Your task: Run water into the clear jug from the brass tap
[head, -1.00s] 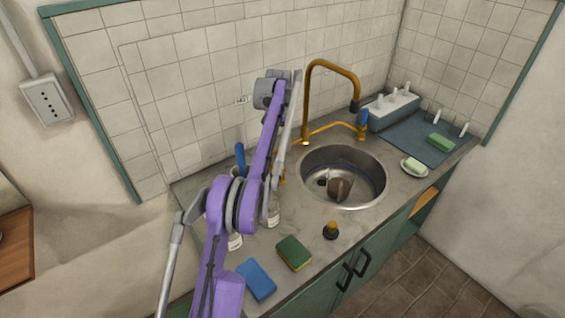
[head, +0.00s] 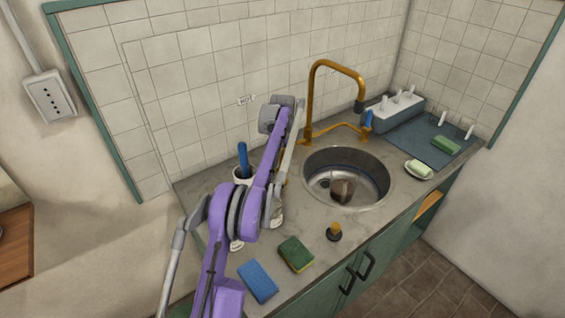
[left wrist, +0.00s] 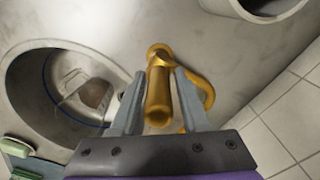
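The brass tap (head: 313,88) stands behind the round sink (head: 388,188), its spout arching right over the bowl. In the left wrist view a brass part of the fitting (left wrist: 158,95) points up between the fingers of my left gripper (left wrist: 160,82). The fingers are open on either side of it, with narrow gaps. In the head view this gripper is hidden behind my purple arm. A brownish object (head: 342,190) lies in the sink, also visible in the left wrist view (left wrist: 93,93). I cannot clearly make out the clear jug. My right gripper is not in view.
A blue-handled brush (head: 243,158) stands in a white holder behind my arm. A soap dish (head: 418,170) and a drying mat (head: 420,135) are on the right.

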